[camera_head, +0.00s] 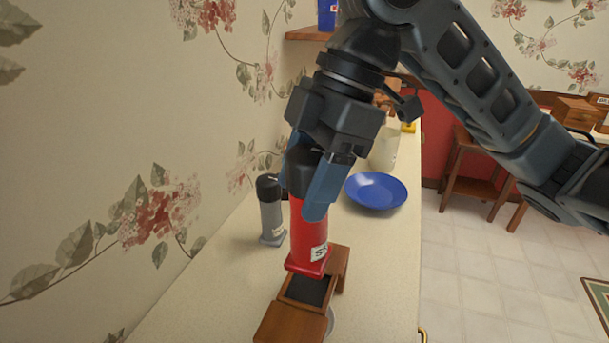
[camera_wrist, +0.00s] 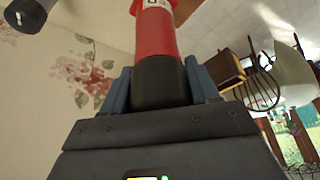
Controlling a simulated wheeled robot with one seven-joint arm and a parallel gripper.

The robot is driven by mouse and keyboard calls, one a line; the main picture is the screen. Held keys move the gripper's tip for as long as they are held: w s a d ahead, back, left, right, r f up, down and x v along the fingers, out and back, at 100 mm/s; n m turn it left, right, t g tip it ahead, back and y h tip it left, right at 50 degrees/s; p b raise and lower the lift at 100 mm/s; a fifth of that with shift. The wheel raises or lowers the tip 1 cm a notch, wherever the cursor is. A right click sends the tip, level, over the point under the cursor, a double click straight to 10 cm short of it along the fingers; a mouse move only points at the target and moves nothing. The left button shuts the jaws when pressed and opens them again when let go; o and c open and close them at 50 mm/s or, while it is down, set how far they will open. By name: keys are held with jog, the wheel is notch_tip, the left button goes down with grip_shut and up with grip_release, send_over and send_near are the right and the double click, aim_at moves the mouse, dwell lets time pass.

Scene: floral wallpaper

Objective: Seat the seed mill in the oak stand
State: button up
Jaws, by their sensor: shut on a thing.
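The red seed mill (camera_head: 308,238) has a black top and a white label, of which only an "S" and part of another letter can be read. My gripper (camera_head: 305,188) is shut on its upper part, with the blue fingers on either side. The mill is nearly upright, base down. The wooden oak stand (camera_head: 287,325) is on the counter, with a dark recess. The mill's base overlaps the recess's far end in the picture; I cannot tell whether they touch. In the wrist view, the mill (camera_wrist: 157,35) extends out from between my fingers (camera_wrist: 160,85).
A grey mill with a black top (camera_head: 271,213) stands left of the red mill, near the wall; it also shows in the wrist view (camera_wrist: 27,14). A blue plate (camera_head: 376,190) lies behind to the right. A round grey thing (camera_head: 331,321) is partly visible beside the stand.

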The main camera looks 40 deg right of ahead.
jog(key=b, duration=0.3)
send_over(293, 255)
jog(key=d, duration=0.2)
jog(key=shift+s+f, duration=0.1)
jog(key=shift+f, duration=2.15)
jog(key=shift+f+b, duration=0.9)
jog(key=shift+f, duration=0.35)
jog(key=o, duration=1.4)
jog(key=shift+r, duration=0.1)
jog(key=v, duration=0.7)
jog(key=shift+d+r, duration=0.1)
jog(key=shift+r, duration=0.2)
jog(key=shift+s+d, duration=0.1)
